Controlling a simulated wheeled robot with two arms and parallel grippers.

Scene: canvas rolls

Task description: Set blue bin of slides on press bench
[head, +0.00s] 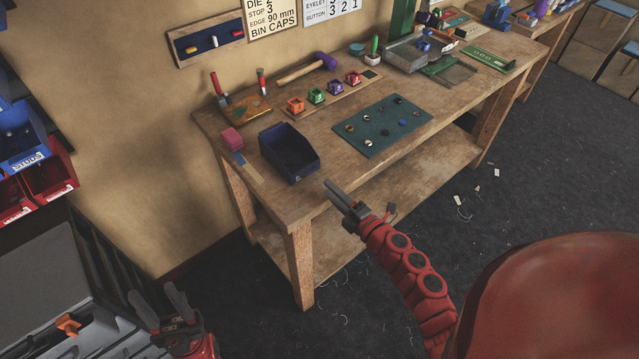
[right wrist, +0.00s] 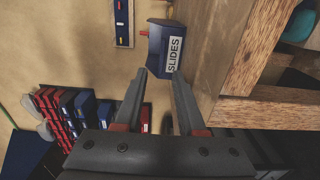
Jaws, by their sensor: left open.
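The blue bin (head: 290,163) sits upright on the left end of the press bench (head: 238,185), close to its front edge. Its inside looks empty or dark; I cannot tell what it holds. In the right wrist view the bin (right wrist: 158,48) shows its white SLIDES label, just beyond the fingertips. My right gripper (head: 331,189) is open and empty, just off the bench's front edge, to the right of the bin and apart from it. Its spread fingers show in the right wrist view (right wrist: 160,80). My left gripper (head: 150,291) is open and empty at the lower left, away from the bench.
A pink block (head: 231,139) stands left of the bin. A green mat (head: 382,126) with small round parts lies to its right. Small coloured dies (head: 316,96) and a purple-headed mallet (head: 325,62) lie behind. Blue and red bins (head: 48,177) hang at the left.

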